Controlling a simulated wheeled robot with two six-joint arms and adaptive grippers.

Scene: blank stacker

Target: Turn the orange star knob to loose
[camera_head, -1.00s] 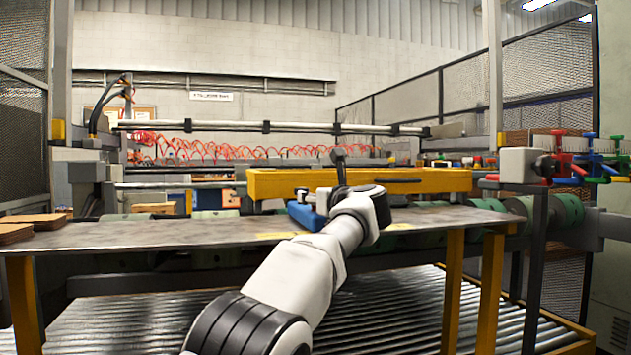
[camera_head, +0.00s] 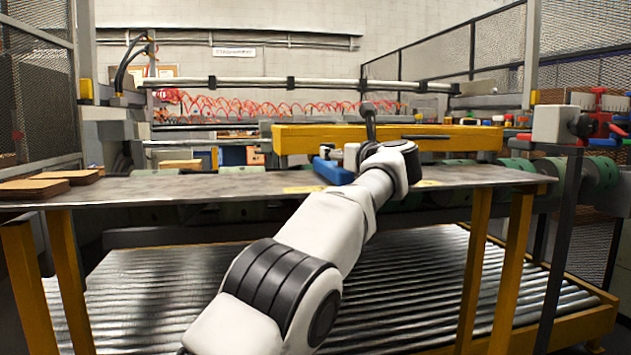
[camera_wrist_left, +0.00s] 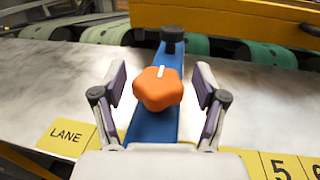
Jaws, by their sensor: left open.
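The orange star knob (camera_wrist_left: 159,88) sits on a blue bar (camera_wrist_left: 152,126) in the left wrist view. A short white mark on the knob points toward the far side, tilted slightly right. My left gripper (camera_wrist_left: 160,76) is open, with one finger on each side of the knob and a visible gap on both sides. In the head view my left arm reaches to the table and its wrist hides the gripper and the knob; part of the blue bar (camera_head: 333,172) shows beside the wrist. My right gripper is not in view.
A yellow beam (camera_head: 300,140) runs behind the wrist. The metal table (camera_head: 200,183) carries brown boards (camera_head: 35,188) at left and a yellow LANE label (camera_wrist_left: 66,138). A black knob (camera_wrist_left: 172,36) stands at the bar's far end. A grey-white box (camera_head: 558,125) on a post stands at right.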

